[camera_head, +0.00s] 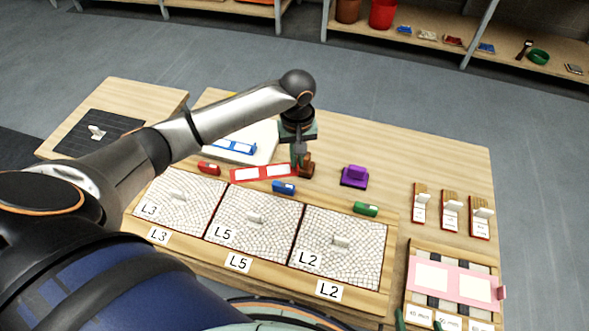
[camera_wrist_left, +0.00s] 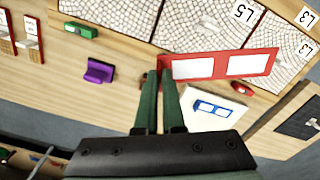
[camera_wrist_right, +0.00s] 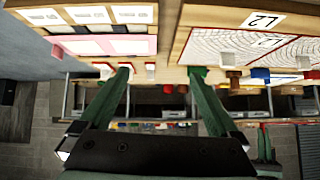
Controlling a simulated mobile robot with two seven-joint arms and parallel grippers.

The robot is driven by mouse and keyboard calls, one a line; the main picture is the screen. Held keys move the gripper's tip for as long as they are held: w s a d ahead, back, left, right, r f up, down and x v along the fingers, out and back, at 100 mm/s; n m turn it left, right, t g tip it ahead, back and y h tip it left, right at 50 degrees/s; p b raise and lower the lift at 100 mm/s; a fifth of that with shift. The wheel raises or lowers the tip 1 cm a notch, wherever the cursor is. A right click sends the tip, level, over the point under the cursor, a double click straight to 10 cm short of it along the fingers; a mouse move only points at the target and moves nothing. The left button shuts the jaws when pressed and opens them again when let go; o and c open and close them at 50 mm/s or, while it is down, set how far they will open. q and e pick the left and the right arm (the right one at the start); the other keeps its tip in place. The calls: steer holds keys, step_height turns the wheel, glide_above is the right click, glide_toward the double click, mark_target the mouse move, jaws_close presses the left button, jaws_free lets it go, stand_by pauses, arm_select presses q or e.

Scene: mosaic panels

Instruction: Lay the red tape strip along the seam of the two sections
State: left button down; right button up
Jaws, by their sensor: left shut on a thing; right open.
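The red tape strip (camera_head: 264,172), with two white windows, is held at its right end by my left gripper (camera_head: 299,163), just behind the panels. In the left wrist view the shut fingers grip the strip (camera_wrist_left: 222,66) by one end. Mosaic sections L3 (camera_head: 178,200), L5 (camera_head: 252,222) and L2 (camera_head: 338,247) lie side by side in a wooden tray. One seam (camera_head: 214,210) runs between L3 and L5, another (camera_head: 297,237) between L5 and L2. My right gripper (camera_wrist_right: 161,72) is open and empty; its green fingertips show at the head view's bottom edge.
Red (camera_head: 209,168), blue (camera_head: 284,187) and green (camera_head: 365,208) blocks stand along the tray's back edge. A purple piece (camera_head: 355,176) stands behind them. A blue strip (camera_head: 235,147) lies on a white board. A pink strip (camera_head: 455,281) and several small stamps are at right.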

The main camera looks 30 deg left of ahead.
arm_select(q)
steer(key=w+a+f+n+b, duration=0.75)
steer(key=w+n, duration=0.35)
steer(key=n, duration=0.2)
steer(key=s+d+f+b, duration=0.1)
steer(key=s+d+f, duration=0.2)
steer(key=f, duration=0.1)
steer(key=s+d+f+b, duration=0.1)
steer(key=s+d+f, duration=0.2)
steer(key=s, duration=0.1)
steer(key=s+d+f+b, duration=0.1)
steer(key=s+d+f, duration=0.2)
steer(key=d+f, duration=0.1)
steer(key=shift+s+f, duration=0.2)
steer(key=shift+f, duration=0.45)
steer(key=shift+r, duration=0.1)
arm_select(e)
step_height(320, 180, down, 8)
steer(key=a, duration=0.1)
steer(key=shift+w+a+f+y, duration=0.2)
steer(key=shift+w+y, duration=0.1)
steer(key=shift+w, duration=0.15)
arm_select(q)
steer(key=shift+f, duration=0.25)
arm_select(e)
steer(key=shift+r, duration=0.1)
